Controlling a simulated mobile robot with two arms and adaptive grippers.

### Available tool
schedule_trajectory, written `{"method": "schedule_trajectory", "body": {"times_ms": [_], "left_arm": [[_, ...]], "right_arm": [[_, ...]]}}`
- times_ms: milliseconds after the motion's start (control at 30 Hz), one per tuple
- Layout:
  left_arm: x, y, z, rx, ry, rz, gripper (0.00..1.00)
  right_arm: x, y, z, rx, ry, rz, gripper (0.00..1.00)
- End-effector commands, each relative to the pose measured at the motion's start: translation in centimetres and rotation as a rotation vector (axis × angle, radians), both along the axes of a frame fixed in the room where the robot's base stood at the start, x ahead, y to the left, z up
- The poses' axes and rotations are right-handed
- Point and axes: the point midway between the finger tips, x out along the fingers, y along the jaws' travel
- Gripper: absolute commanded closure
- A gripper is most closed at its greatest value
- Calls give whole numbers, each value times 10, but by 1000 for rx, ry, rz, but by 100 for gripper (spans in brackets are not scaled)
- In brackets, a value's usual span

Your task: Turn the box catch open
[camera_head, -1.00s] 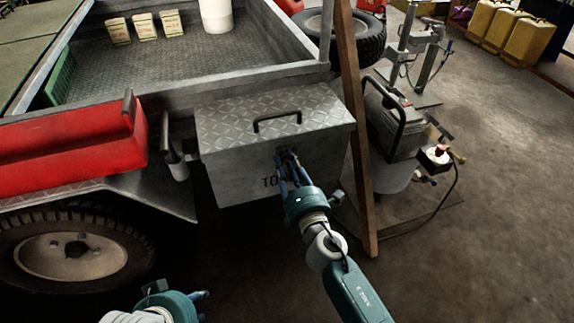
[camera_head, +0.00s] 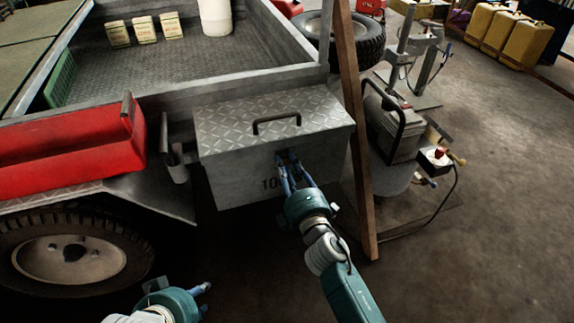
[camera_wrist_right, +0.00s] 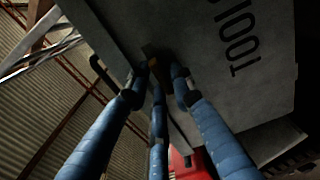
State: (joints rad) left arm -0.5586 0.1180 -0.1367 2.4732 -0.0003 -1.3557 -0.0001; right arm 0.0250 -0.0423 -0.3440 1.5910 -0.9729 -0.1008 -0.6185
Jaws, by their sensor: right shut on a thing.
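The metal toolbox (camera_head: 240,168) with a diamond-plate lid (camera_head: 225,128) and a black handle (camera_head: 277,122) is mounted on the trailer's front. Its lid is down. My right gripper (camera_head: 287,158) is at the upper part of the box's front face, just below the lid edge. In the right wrist view its blue fingers (camera_wrist_right: 160,75) close around a small dark brownish catch (camera_wrist_right: 152,55) on the box face, beside stencilled lettering (camera_wrist_right: 235,38). The fingers partly hide the catch, so its exact angle is unclear. My left gripper (camera_head: 204,297) is low at the bottom left, away from the box; its fingers are mostly hidden.
A wooden post (camera_head: 356,130) stands close to the right of the box. A red case (camera_head: 70,150) sits on the fender above the wheel (camera_head: 70,258) at left. A generator-like machine (camera_head: 393,130) stands behind the post. Floor at lower right is clear.

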Motion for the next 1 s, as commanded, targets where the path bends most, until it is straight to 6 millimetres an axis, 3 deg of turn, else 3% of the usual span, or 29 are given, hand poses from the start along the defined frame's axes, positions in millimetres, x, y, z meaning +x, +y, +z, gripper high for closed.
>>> {"method": "schedule_trajectory", "body": {"times_ms": [267,300,367,767,1000], "left_arm": [[0,0,0,0,0,0,66],[0,0,0,0,0,0,66],[0,0,0,0,0,0,66],[-1,0,-1,0,3,1,66],[-1,0,-1,0,2,0,66]], "right_arm": [[0,3,5,9,-7,6,100],[0,3,5,9,-7,6,76],[0,3,5,8,-7,6,65],[-7,-2,0,3,0,1,65],[-51,-13,-1,4,2,2,65]]}}
